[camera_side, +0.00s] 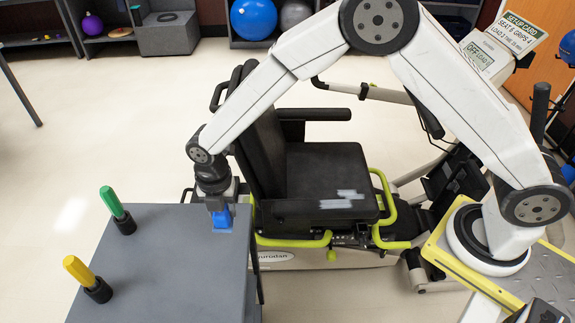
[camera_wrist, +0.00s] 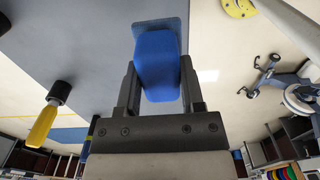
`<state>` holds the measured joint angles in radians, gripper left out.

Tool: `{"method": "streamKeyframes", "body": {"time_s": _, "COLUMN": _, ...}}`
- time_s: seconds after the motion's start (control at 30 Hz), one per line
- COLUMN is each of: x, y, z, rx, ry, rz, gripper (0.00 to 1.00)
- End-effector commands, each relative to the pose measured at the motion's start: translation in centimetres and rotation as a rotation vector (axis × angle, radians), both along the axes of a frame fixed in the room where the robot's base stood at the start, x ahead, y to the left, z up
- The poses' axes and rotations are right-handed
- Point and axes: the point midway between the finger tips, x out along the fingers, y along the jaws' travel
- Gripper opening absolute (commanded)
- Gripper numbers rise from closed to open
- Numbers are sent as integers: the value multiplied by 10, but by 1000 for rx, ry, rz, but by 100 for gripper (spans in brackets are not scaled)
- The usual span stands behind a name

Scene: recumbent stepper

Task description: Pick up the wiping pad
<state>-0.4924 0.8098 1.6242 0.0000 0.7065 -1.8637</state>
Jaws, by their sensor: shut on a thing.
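The wiping pad (camera_side: 222,217) is a blue block at the right back corner of the grey table (camera_side: 165,265). My gripper (camera_side: 221,207) points down over that corner and is shut on the pad. In the wrist view, the two dark fingers (camera_wrist: 159,82) press on both sides of the blue pad (camera_wrist: 157,60). A flat, duller blue piece shows past its far end. I cannot tell whether the pad touches the table or hangs just above it.
A green handle (camera_side: 112,202) and a yellow handle (camera_side: 80,272) stand in black holders on the table. To the right is the stepper's black seat (camera_side: 325,175), with whitish patches on it and lime-green bars beside it. Open floor lies behind the table.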

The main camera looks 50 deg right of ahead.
Motion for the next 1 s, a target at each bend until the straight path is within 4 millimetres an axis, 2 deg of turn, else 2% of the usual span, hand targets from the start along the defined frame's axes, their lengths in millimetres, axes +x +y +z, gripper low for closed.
{"method": "streamKeyframes", "body": {"time_s": 0.2, "x": -30, "y": -12, "z": 14, "rx": -1, "ry": 1, "rz": 0, "gripper": 0}}
{"method": "streamKeyframes", "body": {"time_s": 0.5, "x": -63, "y": -27, "z": 30, "rx": 0, "ry": 0, "rz": 0, "gripper": 0}}
{"method": "streamKeyframes", "body": {"time_s": 0.7, "x": -76, "y": -32, "z": 35, "rx": 0, "ry": 0, "rz": 0, "gripper": 0}}
{"method": "streamKeyframes", "body": {"time_s": 1.0, "x": -81, "y": -34, "z": 37, "rx": -1, "ry": 1, "rz": 0, "gripper": 0}}
